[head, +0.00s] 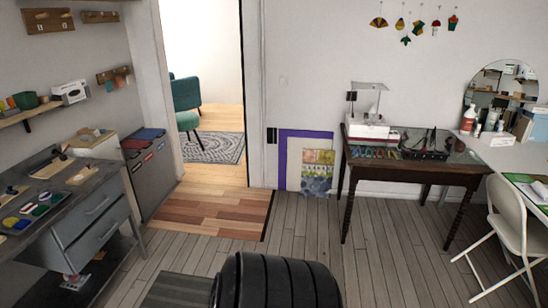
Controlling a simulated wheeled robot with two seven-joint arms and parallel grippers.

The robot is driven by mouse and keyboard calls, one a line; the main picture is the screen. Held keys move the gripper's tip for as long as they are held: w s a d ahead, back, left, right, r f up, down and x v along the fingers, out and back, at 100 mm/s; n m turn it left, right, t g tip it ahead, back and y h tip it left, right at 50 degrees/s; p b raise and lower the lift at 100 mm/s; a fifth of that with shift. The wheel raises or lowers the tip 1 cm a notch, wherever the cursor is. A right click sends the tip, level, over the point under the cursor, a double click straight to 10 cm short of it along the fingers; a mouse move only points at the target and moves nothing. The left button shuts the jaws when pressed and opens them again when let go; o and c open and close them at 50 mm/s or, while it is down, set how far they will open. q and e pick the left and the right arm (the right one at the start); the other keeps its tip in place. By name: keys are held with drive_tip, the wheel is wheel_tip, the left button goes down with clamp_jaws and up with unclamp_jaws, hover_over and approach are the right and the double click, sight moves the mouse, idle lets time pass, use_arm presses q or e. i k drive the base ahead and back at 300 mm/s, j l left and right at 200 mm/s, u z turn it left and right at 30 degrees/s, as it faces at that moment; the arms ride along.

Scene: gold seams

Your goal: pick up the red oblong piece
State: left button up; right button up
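I cannot make out the red oblong piece for certain. Small coloured pieces (24,222) lie on a tray on the grey workbench at the left, too small to tell each shape. A row of small coloured items (375,153), some reddish, lies at the front left of the dark wooden table (455,171). Neither gripper shows in the head view.
The grey workbench (100,199) with drawers lines the left wall. A grey cabinet (150,170) stands beside the open doorway. A white folding chair (510,225) stands at the right by a white desk (500,152). The plank floor (300,225) between is largely clear.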

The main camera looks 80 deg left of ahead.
sight(27, 209)
drive_tip(key=u, duration=4.45)
